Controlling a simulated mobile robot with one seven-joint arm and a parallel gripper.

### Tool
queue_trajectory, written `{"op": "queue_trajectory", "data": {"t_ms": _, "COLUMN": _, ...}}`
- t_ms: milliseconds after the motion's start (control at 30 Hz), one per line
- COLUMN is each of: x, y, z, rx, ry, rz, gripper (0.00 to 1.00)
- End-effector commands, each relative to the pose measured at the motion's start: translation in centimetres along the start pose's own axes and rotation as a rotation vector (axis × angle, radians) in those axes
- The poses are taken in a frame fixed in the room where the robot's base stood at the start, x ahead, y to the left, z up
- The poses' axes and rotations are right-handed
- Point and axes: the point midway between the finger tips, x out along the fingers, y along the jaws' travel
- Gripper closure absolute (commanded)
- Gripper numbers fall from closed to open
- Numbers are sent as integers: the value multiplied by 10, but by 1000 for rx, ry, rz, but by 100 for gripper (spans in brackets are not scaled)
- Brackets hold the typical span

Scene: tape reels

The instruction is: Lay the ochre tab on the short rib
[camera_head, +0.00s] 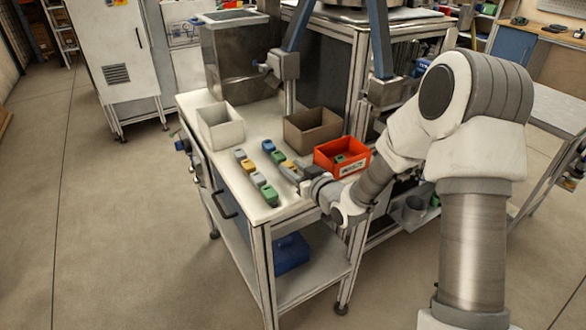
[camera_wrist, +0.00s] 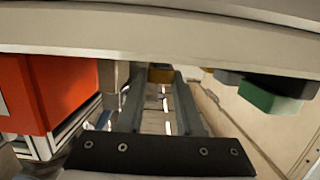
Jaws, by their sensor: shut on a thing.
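My gripper (camera_head: 297,175) reaches in low from the right over the white worktop. In the wrist view its two grey fingers (camera_wrist: 160,84) close on an ochre tab (camera_wrist: 161,74) at their tips. The ochre tab shows in the head view (camera_head: 288,168) at the near end of the right row, partly covered by the gripper. Another ochre tab (camera_head: 246,166) sits in the left row. The blocks stand in two short rows; I cannot tell which support under them is the short rib. Whether the held tab touches anything beneath is hidden.
A brown bin (camera_head: 297,132) and a white bin (camera_head: 207,132) stand behind. Green (camera_head: 270,195), grey and blue blocks are near. The worktop's left front is clear.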

Motion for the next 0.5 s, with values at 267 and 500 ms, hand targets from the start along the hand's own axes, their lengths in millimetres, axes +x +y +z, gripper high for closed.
{"op": "queue_trajectory", "data": {"t_ms": 267, "x": 0, "y": 0, "z": 3, "rx": 1, "ry": 0, "rz": 0, "gripper": 47}}
{"op": "queue_trajectory", "data": {"t_ms": 500, "x": 0, "y": 0, "z": 3, "rx": 1, "ry": 0, "rz": 0, "gripper": 35}}
